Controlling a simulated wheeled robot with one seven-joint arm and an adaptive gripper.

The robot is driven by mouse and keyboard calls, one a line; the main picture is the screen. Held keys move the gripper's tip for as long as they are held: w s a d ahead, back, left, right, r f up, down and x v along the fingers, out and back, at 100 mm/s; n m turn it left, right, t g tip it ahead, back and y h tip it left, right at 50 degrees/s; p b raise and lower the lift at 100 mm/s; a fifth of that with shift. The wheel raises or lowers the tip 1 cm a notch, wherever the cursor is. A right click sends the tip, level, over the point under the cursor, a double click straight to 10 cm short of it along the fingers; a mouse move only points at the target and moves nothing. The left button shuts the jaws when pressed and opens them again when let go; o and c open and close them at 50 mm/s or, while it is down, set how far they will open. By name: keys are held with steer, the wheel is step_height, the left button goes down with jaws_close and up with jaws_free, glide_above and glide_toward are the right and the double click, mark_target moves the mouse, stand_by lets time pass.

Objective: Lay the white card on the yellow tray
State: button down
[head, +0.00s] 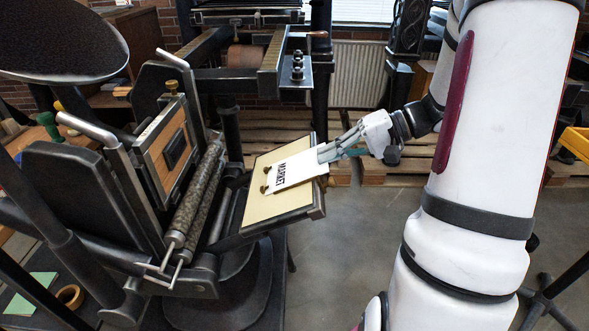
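The white card (291,171), printed "MARKET", is over the tilted cream board (282,206) at the front of the hand press. Its left edge is by small brass pins. My gripper (325,154) comes in from the right, with its fingertips at the card's right end. The fingers overlap that end, but I cannot tell whether they are shut on it or apart. I also cannot tell whether the card rests flat on the board or is slightly raised. The yellow tray (576,142) shows only in part at the right edge, beyond my arm.
The press's rollers (195,200) and upright type frame (172,150) stand just left of the board. A green sheet (32,292) and a wooden ring (70,296) lie at lower left. Another press and wooden pallets are behind. Grey floor lies open between the board and my arm.

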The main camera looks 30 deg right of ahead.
steer(key=shift+s+d, duration=0.1)
steer(key=s+d+r+p, duration=0.2)
steer(key=d+r+p, duration=0.2)
steer(key=r, duration=0.1)
steer(key=shift+s+r, duration=0.4)
stand_by(0.8)
